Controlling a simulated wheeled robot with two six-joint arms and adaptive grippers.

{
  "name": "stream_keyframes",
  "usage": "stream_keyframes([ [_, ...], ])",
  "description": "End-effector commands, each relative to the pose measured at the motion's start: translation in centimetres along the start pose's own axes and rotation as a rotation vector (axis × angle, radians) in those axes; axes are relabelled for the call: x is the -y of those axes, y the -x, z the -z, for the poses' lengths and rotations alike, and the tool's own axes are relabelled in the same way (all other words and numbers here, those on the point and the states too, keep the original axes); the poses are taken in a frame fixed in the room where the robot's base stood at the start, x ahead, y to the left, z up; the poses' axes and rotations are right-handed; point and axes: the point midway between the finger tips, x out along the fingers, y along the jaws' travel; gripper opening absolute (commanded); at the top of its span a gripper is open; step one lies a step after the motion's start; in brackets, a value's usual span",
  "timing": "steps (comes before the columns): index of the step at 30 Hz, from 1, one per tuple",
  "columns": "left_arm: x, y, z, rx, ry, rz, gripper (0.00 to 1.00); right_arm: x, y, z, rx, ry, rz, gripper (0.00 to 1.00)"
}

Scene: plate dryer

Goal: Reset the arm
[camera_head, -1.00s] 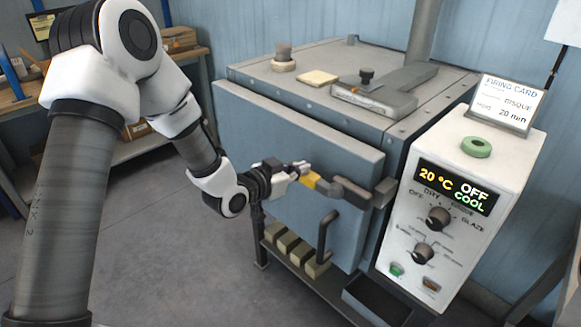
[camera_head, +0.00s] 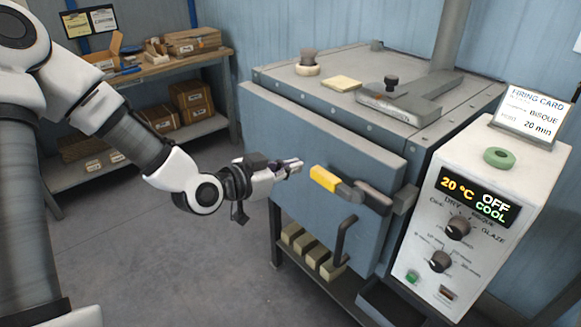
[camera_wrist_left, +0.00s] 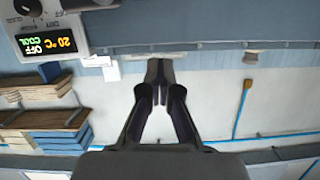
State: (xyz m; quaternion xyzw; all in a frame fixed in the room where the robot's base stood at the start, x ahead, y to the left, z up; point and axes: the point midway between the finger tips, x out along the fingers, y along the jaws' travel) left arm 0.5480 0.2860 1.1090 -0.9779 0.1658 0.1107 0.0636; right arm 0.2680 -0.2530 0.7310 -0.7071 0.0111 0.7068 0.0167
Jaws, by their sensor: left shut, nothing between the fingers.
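My left gripper (camera_head: 293,167) is in front of the grey-blue kiln door (camera_head: 300,150) in the head view. It is shut and empty, with a small gap between its tips and the yellow grip of the door latch handle (camera_head: 325,179). In the left wrist view the fingers (camera_wrist_left: 158,100) meet at their tips with nothing between them. The kiln door looks closed. My right gripper is not in view.
The control box (camera_head: 470,215) at the right reads 20 °C, OFF, COOL. A black pull handle (camera_head: 342,240) sticks out from the door. A wooden shelf (camera_head: 150,70) stands at the back left. Floor at left is clear.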

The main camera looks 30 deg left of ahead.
Motion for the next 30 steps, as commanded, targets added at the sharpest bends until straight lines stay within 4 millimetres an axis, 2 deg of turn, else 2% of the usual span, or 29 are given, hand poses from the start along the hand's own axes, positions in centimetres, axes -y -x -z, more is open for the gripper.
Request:
stream_keyframes([
  [8, 0.0, 0.0, 0.0, 0.001, 0.000, 0.000, 0.00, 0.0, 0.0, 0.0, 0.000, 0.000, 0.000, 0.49],
  [11, -0.2, -0.2, -1.4, 0.028, 0.007, -0.005, 0.00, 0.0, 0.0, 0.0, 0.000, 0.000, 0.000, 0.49],
  [14, -1.6, -0.8, -5.9, 0.133, -0.002, -0.035, 0.00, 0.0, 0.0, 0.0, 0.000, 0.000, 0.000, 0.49],
  [17, -4.5, -0.8, -13.4, 0.317, -0.031, -0.097, 0.00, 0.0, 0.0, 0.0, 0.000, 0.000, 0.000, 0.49],
  [18, -5.8, -0.4, -16.8, 0.405, -0.040, -0.122, 0.00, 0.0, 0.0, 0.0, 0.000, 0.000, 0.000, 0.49],
  [20, -7.9, 0.8, -21.8, 0.541, -0.040, -0.155, 0.00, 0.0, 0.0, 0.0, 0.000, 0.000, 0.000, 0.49],
  [21, -9.2, 1.9, -25.0, 0.632, -0.030, -0.172, 0.00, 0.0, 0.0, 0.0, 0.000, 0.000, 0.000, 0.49],
  [24, -12.4, 5.5, -32.0, 0.855, 0.013, -0.194, 0.00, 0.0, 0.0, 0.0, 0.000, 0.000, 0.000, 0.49],
  [27, -15.2, 10.1, -37.5, 1.068, 0.075, -0.174, 0.00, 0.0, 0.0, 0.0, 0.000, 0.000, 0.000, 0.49],
  [30, -16.9, 14.3, -41.0, 1.249, 0.159, -0.085, 0.00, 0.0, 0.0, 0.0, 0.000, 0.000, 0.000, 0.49],
])
